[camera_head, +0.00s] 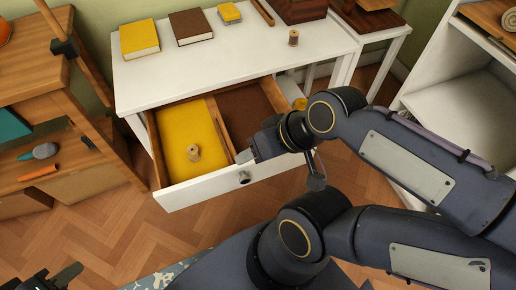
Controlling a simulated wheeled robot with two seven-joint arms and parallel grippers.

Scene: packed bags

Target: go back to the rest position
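My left gripper (45,278) shows at the bottom left corner, cut off by the picture's edge. Two dark finger parts stand apart with nothing seen between them. My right arm comes in from the right, and its dark wrist end (268,143) is over the front right part of the open drawer (205,187). The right fingers cannot be made out clearly, and the arm hides part of the drawer front.
The white table (240,58) bears a yellow book (139,37), a brown book (190,26) and a wooden spool (293,37). Another spool (193,152) stands in the drawer's yellow compartment. A wooden shelf (30,80) is left, a white shelf (460,110) right. Floor lies clear at left centre.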

